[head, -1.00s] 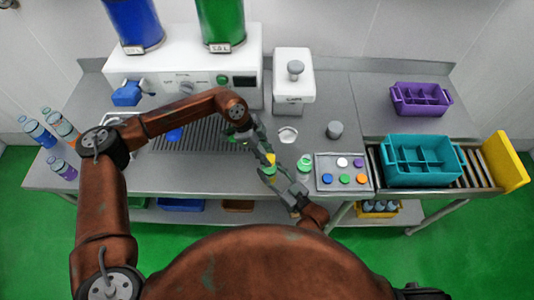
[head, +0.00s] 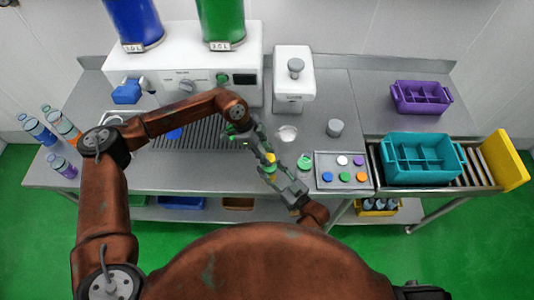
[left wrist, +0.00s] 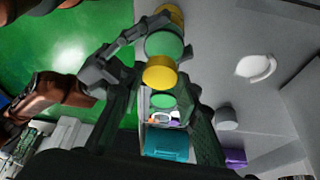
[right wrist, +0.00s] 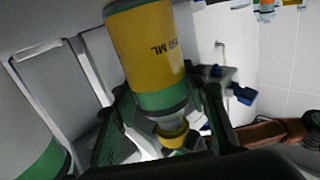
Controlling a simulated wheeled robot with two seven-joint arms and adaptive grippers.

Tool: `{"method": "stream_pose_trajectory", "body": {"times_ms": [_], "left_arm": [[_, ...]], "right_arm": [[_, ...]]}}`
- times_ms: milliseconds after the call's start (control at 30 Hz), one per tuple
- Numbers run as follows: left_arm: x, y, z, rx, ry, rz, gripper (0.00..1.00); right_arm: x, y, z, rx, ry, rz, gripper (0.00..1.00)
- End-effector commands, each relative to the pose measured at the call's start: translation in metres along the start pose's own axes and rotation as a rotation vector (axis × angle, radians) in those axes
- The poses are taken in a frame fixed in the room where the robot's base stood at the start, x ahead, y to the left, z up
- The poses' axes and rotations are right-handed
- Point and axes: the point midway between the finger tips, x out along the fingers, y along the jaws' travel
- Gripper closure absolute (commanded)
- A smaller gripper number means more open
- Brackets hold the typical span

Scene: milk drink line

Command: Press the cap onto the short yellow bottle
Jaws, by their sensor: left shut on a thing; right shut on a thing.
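The short yellow bottle (right wrist: 147,45), with a green band and "250 ML" lettering, is held by my right gripper (right wrist: 165,125), which is shut on it. It is tilted in the right wrist view. My left gripper (left wrist: 160,95) is shut on a yellow cap (left wrist: 160,72). In the left wrist view the cap lines up with the bottle's green end (left wrist: 165,45). The cap also shows in the right wrist view (right wrist: 172,133), close against that end. I cannot tell whether it is seated. In the head view both grippers meet above the counter's front part, around the bottle (head: 270,158).
A green bottle (head: 305,163) stands right of the grippers, beside a tray of coloured caps (head: 326,184). A teal crate (head: 420,178) sits on the rollers and a purple crate (head: 421,110) behind. A white capping machine (head: 294,100) and a grey knob (head: 334,128) stand behind.

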Motion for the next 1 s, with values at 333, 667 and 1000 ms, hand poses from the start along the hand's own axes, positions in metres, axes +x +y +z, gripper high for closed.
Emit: {"method": "stream_pose_trajectory", "body": {"times_ms": [333, 667, 1000], "left_arm": [[0.002, 0.000, 0.001, 0.000, 0.000, 0.000, 0.55], [0.002, 0.000, 0.001, 0.000, 0.000, 0.000, 0.50], [-0.043, -0.002, 0.002, 0.000, -0.001, -0.005, 0.50]], "right_arm": [[0.000, 0.000, -0.001, 0.000, 0.001, 0.000, 1.00], [0.000, 0.000, -0.001, 0.000, 0.001, 0.000, 1.00], [0.000, 0.000, -0.001, 0.000, 0.001, 0.000, 1.00]]}}
